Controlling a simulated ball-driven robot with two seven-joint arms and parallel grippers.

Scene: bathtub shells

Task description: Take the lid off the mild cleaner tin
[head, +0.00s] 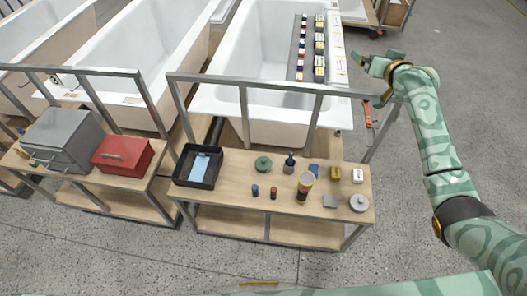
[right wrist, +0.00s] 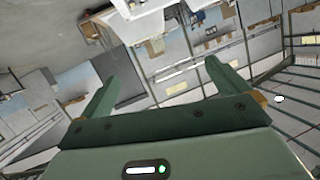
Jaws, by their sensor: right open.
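On the wooden bench in the head view, a round grey tin (head: 359,203) with a knob-like top sits at the front right corner. It may be the mild cleaner tin; no label is readable. A round green tin-like thing (head: 263,163) stands farther left on the same bench. My right gripper (head: 368,66) is raised beyond the bench's right end, well away from both. In the right wrist view its two green fingers (right wrist: 158,80) are spread with nothing between them. My left gripper is not in view.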

